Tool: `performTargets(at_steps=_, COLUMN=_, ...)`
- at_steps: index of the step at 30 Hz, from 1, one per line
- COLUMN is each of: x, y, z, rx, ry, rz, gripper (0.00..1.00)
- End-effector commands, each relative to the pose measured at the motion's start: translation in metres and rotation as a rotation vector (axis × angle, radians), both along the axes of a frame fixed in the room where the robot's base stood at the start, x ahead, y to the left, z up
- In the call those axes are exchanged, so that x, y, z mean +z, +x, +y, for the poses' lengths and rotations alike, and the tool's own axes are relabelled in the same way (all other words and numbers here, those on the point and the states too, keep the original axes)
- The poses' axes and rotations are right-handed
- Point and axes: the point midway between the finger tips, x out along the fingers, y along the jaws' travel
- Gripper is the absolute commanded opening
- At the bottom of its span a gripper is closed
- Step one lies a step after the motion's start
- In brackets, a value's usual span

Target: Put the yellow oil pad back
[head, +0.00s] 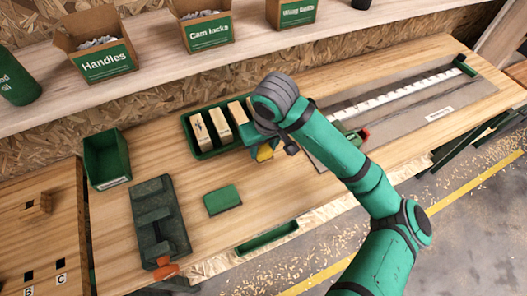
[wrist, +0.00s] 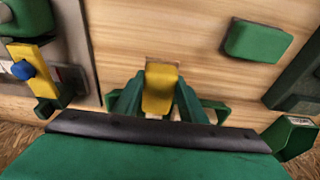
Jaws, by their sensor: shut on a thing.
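My gripper (wrist: 158,98) is shut on the yellow oil pad (wrist: 159,88), which shows between the two green fingers in the wrist view. In the head view the yellow pad (head: 265,153) peeks out below my wrist, just right of the green tray (head: 203,153). My arm hides most of the gripper there. The tray holds pale wooden blocks (head: 219,129) standing side by side, and its right end is hidden behind my arm. I cannot tell whether the pad touches the bench.
A flat green block (head: 222,199) lies on the bench in front of the tray. A dark green fixture (head: 159,220) and a green bin (head: 107,159) stand to the left. A grey plate with a white strip (head: 400,100) lies to the right. Labelled boxes (head: 101,60) stand on the shelf behind.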

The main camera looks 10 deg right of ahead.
Motion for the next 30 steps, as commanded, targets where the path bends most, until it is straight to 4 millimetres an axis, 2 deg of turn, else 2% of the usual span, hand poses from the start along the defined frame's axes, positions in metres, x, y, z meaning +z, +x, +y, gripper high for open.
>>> performTargets(at_steps=9, x=-0.024, y=0.017, z=-0.001, rx=0.006, ry=0.000, rz=0.002, gripper=0.02)
performTargets(at_steps=15, x=-0.048, y=0.016, z=-0.003, rx=0.002, ry=0.000, rz=0.001, gripper=0.02)
performTargets(at_steps=29, x=-0.054, y=0.016, z=-0.003, rx=0.000, ry=0.001, rz=-0.001, gripper=0.02)
performTargets(at_steps=30, x=-0.054, y=0.016, z=-0.003, rx=0.000, ry=0.001, rz=-0.001, gripper=0.47)
